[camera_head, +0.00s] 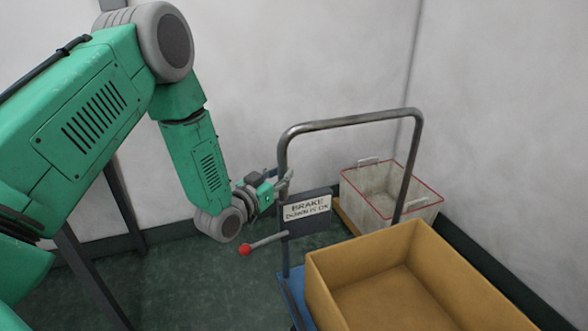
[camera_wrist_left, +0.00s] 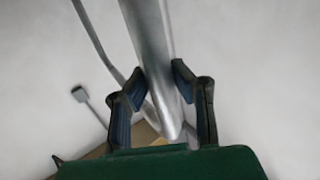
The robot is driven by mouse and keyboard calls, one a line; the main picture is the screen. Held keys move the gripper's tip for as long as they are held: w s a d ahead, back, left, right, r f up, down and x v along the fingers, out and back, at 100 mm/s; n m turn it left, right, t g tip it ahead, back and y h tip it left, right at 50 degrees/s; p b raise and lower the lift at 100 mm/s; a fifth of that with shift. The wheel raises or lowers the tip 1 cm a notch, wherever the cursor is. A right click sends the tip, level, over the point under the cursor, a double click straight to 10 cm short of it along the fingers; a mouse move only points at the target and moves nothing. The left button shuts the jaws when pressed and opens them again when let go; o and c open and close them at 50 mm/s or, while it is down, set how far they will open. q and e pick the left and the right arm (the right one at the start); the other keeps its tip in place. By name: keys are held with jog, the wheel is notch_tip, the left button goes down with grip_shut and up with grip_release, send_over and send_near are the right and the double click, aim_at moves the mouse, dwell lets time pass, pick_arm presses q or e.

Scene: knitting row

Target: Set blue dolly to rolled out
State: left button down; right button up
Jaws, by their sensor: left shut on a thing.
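The blue dolly (camera_head: 297,290) stands on the floor at the right centre, with a grey tubular push handle (camera_head: 350,122) rising from it. A plate reading "BRAKE DOWN IS OK" (camera_head: 306,208) is fixed to the handle's left side. A brake lever with a red knob (camera_head: 245,249) sticks out left from below the plate. My left gripper (camera_head: 284,185) is shut on the handle's left upright. In the left wrist view, the gripper fingers (camera_wrist_left: 160,90) sit on both sides of the grey handle tube (camera_wrist_left: 150,40). My right gripper is not in view.
An open tan box (camera_head: 365,254) sits on the dolly. A whitish bin with a red rim (camera_head: 376,200) stands behind it near the wall corner. White walls (camera_head: 500,120) close in the back and right. Green floor (camera_head: 190,285) is clear left of the dolly.

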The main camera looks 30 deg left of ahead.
pick_arm(q)
jog(key=shift+a+r, duration=0.3)
jog(key=shift+a, duration=0.1)
jog(key=c, duration=1.3)
grip_release()
jog(key=shift+f, duration=0.2)
jog(key=shift+f, duration=0.1)
jog(key=shift+s, duration=0.1)
jog(key=shift+s, duration=0.3)
jog(key=s, duration=0.7)
jog(key=s+a, duration=0.1)
jog(key=s, duration=0.3)
jog(key=shift+f, duration=0.1)
